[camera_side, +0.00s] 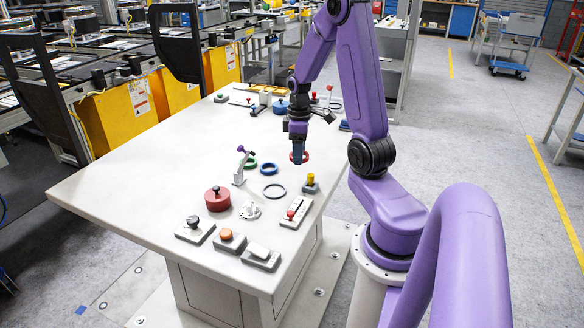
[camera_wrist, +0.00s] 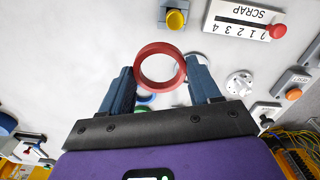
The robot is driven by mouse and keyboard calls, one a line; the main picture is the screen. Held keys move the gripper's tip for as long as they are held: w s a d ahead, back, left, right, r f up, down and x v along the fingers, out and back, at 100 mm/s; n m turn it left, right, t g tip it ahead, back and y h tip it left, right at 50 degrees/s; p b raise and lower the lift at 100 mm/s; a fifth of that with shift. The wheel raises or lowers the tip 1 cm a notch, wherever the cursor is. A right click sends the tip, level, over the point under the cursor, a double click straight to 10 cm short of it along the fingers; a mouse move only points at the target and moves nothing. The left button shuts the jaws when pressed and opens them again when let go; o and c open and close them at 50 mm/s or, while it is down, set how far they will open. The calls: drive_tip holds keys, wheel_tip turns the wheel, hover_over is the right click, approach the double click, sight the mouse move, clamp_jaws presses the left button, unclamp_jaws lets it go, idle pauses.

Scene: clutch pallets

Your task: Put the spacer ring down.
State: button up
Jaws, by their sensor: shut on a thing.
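The red spacer ring (camera_side: 305,158) is at the fingertips of my gripper (camera_side: 298,153) over the right part of the white table. In the wrist view the red ring (camera_wrist: 158,48) sits between the two blue-grey fingers of my gripper (camera_wrist: 161,74), which are shut on its outer sides. Its hole faces the wrist camera. The side view does not clearly show whether the ring touches the table or hangs just above it.
A blue ring (camera_side: 262,169), a green ring (camera_side: 247,165) and a thin grey ring (camera_side: 267,191) lie left of and nearer than my gripper. A yellow-knobbed block (camera_side: 310,183) and the SCRAP slider panel (camera_wrist: 239,22) are close by. The table's left half (camera_side: 150,160) is clear.

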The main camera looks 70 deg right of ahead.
hover_over(292, 176)
wheel_tip(292, 176, down, 6)
drive_tip(key=shift+s+r, duration=0.1)
drive_tip(key=shift+r, duration=0.15)
drive_tip(key=shift+f, duration=1.7)
drive_tip(key=o, duration=1.1)
drive_tip(key=shift+f, duration=0.15)
